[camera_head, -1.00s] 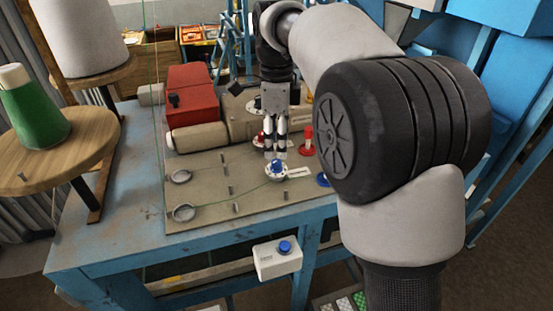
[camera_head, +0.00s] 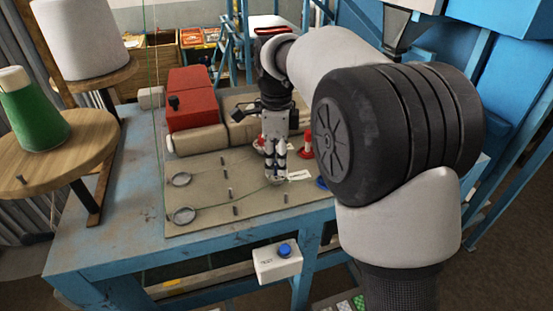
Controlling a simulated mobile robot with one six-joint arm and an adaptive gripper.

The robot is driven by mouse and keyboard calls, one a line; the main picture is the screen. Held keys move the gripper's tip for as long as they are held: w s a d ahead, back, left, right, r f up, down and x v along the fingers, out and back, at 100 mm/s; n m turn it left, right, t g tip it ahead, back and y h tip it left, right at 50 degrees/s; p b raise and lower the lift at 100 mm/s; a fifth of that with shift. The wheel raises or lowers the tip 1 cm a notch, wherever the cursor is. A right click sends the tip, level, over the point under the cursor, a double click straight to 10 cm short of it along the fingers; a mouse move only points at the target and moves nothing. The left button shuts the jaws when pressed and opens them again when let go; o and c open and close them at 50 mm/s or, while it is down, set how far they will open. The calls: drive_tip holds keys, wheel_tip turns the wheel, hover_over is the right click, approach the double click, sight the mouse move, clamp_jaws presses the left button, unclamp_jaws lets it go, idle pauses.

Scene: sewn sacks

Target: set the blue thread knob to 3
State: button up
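The blue thread knob, seen a second ago on the beige plate (camera_head: 205,211), is now hidden behind my gripper's fingers. Only part of its pale dial (camera_head: 282,180) shows at the fingertips. My gripper (camera_head: 276,174) points down over that spot, its fingertips at knob height. Whether the fingers are shut on the knob cannot be made out. The dial's numbers are too small to read. A white label (camera_head: 299,175) lies just right of the dial. A green thread runs across the plate toward it.
A red knob (camera_head: 307,145) stands behind and right of my gripper, close by. A red box (camera_head: 190,98) sits at the back left of the machine. A white box with a blue button (camera_head: 285,250) hangs on the table's front edge.

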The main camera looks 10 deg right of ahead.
clamp_jaws()
drive_tip(key=n+p, duration=0.1)
drive_tip(key=n, duration=0.3)
drive_tip(key=shift+p, duration=0.4)
drive_tip(key=n+p, duration=0.1)
drive_tip(key=n, duration=0.3)
drive_tip(key=shift+n, duration=0.3)
idle(0.4)
drive_tip(key=shift+o, duration=2.4)
unclamp_jaws()
drive_tip(key=shift+r, duration=0.1)
